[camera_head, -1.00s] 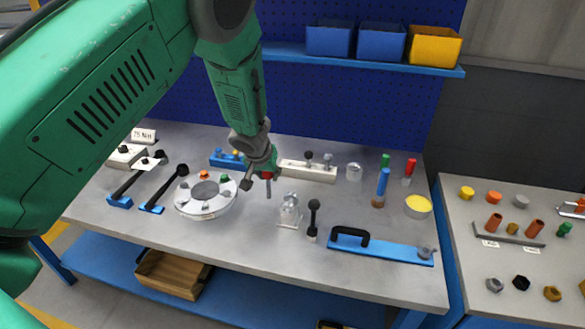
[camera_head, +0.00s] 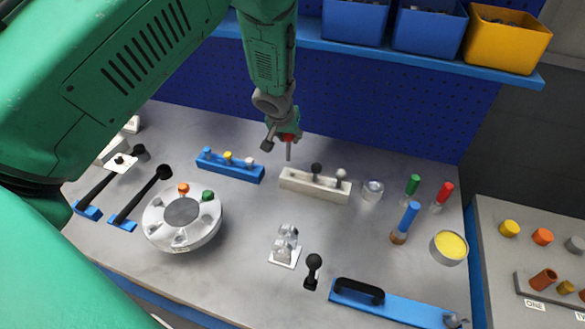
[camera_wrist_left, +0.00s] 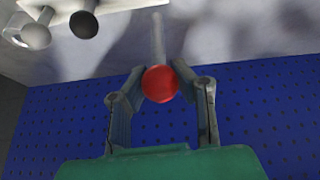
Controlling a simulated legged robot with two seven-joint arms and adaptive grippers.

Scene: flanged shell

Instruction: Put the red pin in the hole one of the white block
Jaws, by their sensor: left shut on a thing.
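The red pin has a round red head and a thin grey shank. It shows in the head view (camera_head: 288,140) and in the left wrist view (camera_wrist_left: 160,83). My left gripper (camera_head: 284,138) is shut on its red head, with the shank pointing down in the head view. The white block (camera_head: 312,190) lies on the bench below and slightly right of the pin, apart from it. A black-headed pin (camera_head: 316,169) and a grey-white-headed pin (camera_head: 341,175) stand in its middle and right part. No hole label can be read. My right gripper is not in view.
A blue block (camera_head: 230,168) with several pins stands left of the white block. A clear cup (camera_head: 371,191) stands close to its right end. A round flanged shell (camera_head: 182,220) is at the left. Open bench lies in front of the white block.

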